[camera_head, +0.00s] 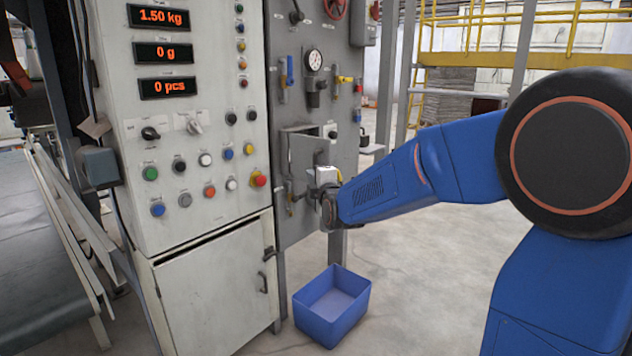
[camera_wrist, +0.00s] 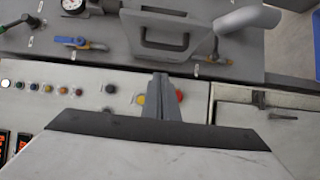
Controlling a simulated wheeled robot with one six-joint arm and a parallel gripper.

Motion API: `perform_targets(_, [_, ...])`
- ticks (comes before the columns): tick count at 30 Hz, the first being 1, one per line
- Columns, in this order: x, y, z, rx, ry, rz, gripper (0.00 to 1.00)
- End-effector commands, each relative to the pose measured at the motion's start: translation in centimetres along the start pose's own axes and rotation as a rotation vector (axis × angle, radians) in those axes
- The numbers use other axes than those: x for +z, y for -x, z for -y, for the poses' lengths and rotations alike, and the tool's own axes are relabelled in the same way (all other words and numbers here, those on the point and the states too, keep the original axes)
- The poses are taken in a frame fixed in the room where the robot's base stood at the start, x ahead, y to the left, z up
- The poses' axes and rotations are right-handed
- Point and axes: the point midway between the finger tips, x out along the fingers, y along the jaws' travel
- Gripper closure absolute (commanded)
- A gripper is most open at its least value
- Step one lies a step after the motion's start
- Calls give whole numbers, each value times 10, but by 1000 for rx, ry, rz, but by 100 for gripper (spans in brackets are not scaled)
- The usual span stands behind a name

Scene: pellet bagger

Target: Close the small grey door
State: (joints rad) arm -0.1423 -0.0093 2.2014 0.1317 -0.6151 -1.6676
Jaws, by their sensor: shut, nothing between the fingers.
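The small grey door (camera_head: 304,154) is on a shallow box on the grey panel in the head view. It appears to stand ajar, swung out from the box. The door and box also show at the top of the wrist view (camera_wrist: 165,32), with a dark handle along the edge nearer me. My gripper (camera_head: 326,178) is at the door's lower right in the head view, and its shut, empty fingers (camera_wrist: 161,82) point toward the box in the wrist view. I cannot tell whether they touch the door.
A control cabinet (camera_head: 205,130) with buttons and red displays stands left of the grey panel. A gauge (camera_head: 314,60) and valves (camera_head: 290,70) sit above the door. A blue bin (camera_head: 332,305) stands on the floor below. The floor to the right is mostly clear.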

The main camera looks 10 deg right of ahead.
Motion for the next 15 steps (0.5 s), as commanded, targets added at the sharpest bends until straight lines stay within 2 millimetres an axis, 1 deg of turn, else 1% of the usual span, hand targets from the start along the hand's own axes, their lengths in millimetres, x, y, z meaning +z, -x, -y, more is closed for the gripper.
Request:
perform_targets(1, [0, -10, 2, -2, 0, 0, 100])
perform_targets(6, [1, -36, 0, 0, 0, 1, 100])
perform_targets(9, [14, -45, 1, -1, 0, 3, 100])
perform_targets(15, [26, -57, 0, 0, 0, 2, 100])
